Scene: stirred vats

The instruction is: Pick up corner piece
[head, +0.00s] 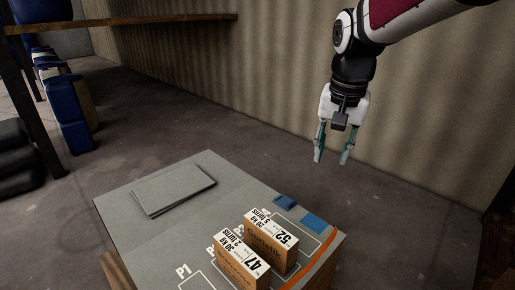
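No object is clearly recognizable as a corner piece. A small dark blue piece (284,201) lies near the table's far right edge, and a flat blue square (314,223) lies just right of it; I cannot tell whether either is the corner piece. My gripper (332,160) hangs fingers down, above and to the right of the blue piece in the picture. Its two fingers are apart, with nothing between them.
A grey flat slab (173,196) lies at the back left. An orange line (322,259) curves along the right side. A corrugated wall (230,80) stands behind.

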